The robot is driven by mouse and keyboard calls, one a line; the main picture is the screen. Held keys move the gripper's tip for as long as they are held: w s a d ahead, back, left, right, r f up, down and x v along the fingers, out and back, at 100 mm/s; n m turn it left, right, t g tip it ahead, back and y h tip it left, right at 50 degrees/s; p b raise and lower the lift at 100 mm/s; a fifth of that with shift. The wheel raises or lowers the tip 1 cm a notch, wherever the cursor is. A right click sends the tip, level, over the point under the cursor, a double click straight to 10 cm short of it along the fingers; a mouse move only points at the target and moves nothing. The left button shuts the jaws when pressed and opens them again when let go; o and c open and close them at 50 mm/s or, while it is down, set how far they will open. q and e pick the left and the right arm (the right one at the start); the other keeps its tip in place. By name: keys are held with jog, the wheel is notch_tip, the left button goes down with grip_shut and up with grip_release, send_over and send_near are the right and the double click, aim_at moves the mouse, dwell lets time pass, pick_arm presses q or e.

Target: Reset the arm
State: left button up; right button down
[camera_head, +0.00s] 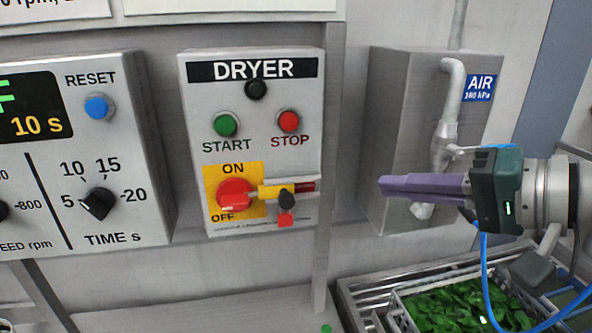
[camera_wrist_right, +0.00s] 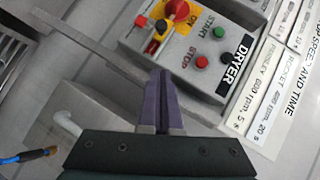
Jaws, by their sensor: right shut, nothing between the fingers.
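My right gripper (camera_head: 383,186) comes in from the right in the head view, its purple fingers together and empty. The fingers also show in the right wrist view (camera_wrist_right: 160,76), pointing toward the dryer panel. They are apart from the panel, to the right of it in the head view. The dryer panel (camera_head: 300,90) has a green START button (camera_head: 226,124), a red STOP button (camera_head: 289,121) and a red rotary switch (camera_head: 233,196) with ON and OFF marks. A yellow and dark red piece (camera_head: 270,191) sits at the switch. My left gripper is not in view.
A control box (camera_head: 150,160) with a blue RESET button (camera_head: 97,106) and a time dial (camera_head: 97,204) is at the left. A grey AIR box (camera_head: 395,100) with a pipe (camera_head: 450,90) stands behind my right gripper. A crate of greens (camera_head: 400,300) is below.

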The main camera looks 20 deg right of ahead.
jog(key=s+a+f+n+g+h, duration=0.1)
jog(key=s+a+f+n+g, duration=0.7)
jog(key=s+a, duration=0.25)
jog(key=s+d+f+n+g+h, duration=0.1)
jog(key=s+f+n+h, duration=0.2)
jog(key=s, duration=0.5)
pick_arm(q)
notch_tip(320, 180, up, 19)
jog(key=p, duration=1.9)
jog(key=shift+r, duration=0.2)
pick_arm(e)
notch_tip(320, 180, up, 21)
jog(key=h, duration=0.1)
jog(key=shift+s+d+n+g, duration=0.3)
jog(key=shift+s, duration=0.1)
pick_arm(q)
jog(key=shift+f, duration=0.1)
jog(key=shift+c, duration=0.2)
pick_arm(e)
jog(key=shift+f, duration=0.1)
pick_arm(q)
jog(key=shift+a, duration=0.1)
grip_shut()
